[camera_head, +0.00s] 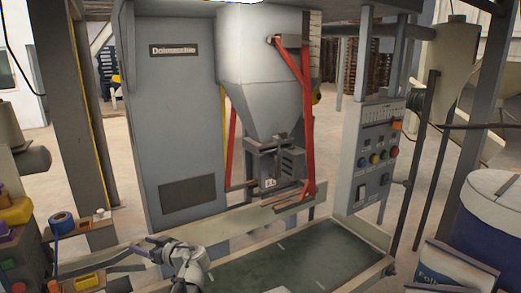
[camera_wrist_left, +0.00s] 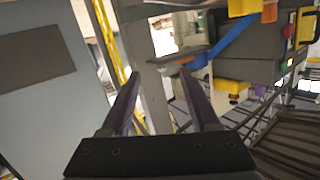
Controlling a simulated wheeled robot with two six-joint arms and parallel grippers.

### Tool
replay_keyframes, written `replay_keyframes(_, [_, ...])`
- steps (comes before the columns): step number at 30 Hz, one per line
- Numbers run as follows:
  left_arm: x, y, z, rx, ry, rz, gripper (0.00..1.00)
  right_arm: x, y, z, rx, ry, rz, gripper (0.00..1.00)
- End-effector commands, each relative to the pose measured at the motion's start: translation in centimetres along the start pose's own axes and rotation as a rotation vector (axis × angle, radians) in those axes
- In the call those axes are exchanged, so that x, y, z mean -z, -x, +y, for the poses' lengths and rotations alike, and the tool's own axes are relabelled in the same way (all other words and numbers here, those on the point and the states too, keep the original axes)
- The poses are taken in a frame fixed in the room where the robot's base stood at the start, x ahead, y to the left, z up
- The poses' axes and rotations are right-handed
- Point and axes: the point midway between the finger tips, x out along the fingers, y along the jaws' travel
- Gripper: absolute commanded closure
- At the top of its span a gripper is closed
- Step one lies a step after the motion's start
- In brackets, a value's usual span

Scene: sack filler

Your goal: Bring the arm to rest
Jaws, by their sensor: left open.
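My left gripper (camera_head: 150,248) is in the lower left of the head view, held in the air above the left end of the dark green conveyor bed (camera_head: 290,262). Its two dark fingers also show in the left wrist view (camera_wrist_left: 160,85), spread apart with nothing between them. The gripper is open and touches nothing that I can see. My right gripper is in neither view.
The grey filler with its hopper (camera_head: 265,70) and red straps stands ahead. A control panel (camera_head: 375,160) is right of it. A blue drum (camera_head: 490,225) and a printed sack (camera_head: 450,272) are at lower right. A blue tape roll (camera_head: 62,222) is at left.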

Motion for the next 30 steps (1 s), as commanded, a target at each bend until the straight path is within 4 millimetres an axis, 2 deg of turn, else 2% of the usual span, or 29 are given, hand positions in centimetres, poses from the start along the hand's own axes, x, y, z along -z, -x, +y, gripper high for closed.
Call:
replay_keyframes(5, [-3.6, 3.2, -0.1, -0.027, -0.119, -0.156, 0.38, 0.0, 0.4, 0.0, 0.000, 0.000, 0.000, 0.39])
replay_keyframes(8, [-6.3, 5.6, -0.1, -0.062, -0.214, -0.270, 0.38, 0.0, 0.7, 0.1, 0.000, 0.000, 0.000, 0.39])
replay_keyframes(10, [-8.6, 8.0, -0.2, -0.105, -0.303, -0.370, 0.38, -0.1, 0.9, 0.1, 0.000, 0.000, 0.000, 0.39])
replay_keyframes(14, [-13.9, 14.6, -0.6, -0.257, -0.535, -0.597, 0.38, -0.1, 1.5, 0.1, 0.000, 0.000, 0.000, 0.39])
replay_keyframes(18, [-18.7, 22.5, -1.6, -0.495, -0.801, -0.814, 0.38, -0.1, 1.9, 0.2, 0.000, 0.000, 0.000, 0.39])
replay_keyframes(21, [-20.8, 27.2, -2.6, -0.661, -0.951, -0.916, 0.38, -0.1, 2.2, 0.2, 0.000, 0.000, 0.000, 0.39])
replay_keyframes(24, [-22.0, 30.6, -3.4, -0.795, -1.056, -0.979, 0.38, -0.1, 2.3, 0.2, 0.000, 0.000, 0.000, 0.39])
replay_keyframes(27, [-22.6, 32.7, -3.9, -0.883, -1.118, -1.012, 0.38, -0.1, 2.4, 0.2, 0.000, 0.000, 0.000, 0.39])
replay_keyframes(30, [-22.8, 33.6, -4.1, -0.923, -1.146, -1.026, 0.38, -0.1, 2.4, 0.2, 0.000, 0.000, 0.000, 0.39])
